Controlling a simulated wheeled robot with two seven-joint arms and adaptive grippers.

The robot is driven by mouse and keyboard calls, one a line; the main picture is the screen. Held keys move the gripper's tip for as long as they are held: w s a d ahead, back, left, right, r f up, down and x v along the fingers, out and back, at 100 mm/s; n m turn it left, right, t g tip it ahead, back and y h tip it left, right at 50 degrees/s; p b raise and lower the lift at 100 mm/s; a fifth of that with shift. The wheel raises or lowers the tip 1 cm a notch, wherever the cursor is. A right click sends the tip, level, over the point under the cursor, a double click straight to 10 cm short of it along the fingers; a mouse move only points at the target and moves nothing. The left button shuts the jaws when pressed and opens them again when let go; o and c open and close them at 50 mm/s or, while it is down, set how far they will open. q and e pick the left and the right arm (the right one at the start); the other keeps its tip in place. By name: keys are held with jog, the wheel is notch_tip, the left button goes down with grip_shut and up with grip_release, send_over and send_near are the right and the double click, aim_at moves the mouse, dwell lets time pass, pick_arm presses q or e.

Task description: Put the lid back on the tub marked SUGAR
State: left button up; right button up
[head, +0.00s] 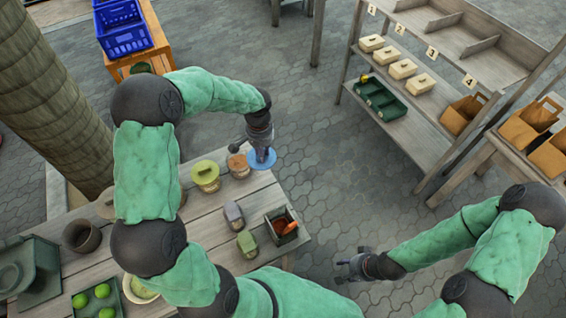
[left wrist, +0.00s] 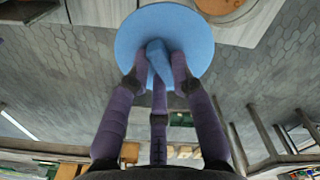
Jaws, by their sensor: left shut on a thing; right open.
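A round blue lid (head: 262,160) with a knob is held by my left gripper (head: 262,146), beyond the table's far right edge. The left wrist view shows the fingers shut on the knob of the blue lid (left wrist: 205,40). Left of it stands a tub with a brown top (head: 238,167), and further left a tub with a yellow-green lid (head: 206,178). I cannot read any marking, so I cannot tell which tub says SUGAR. A brown round top (left wrist: 225,6) shows at the top of the left wrist view. My right gripper (head: 347,268) is open and empty, right of the table.
On the wooden table (head: 200,237) are a purple block-like item (head: 233,215), a green one (head: 247,243), a dark box (head: 277,232), a dark pot (head: 81,236) and green fruit (head: 103,290). A shelf (head: 440,60) stands at right. Paved floor between is clear.

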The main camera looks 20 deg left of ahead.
pick_arm(q)
jog(key=a+r+p, duration=0.2)
jog(key=a+r, duration=0.1)
jog(key=a, duration=0.6)
notch_tip(320, 180, down, 6)
jog(key=b, duration=0.5)
jog(key=shift+s+a+m, duration=0.25)
jog(key=shift+s+m, duration=0.05)
jog(key=shift+s, duration=0.15)
dwell(0.8)
jog(key=shift+f, duration=0.15)
dwell(1.2)
jog(key=o, duration=1)
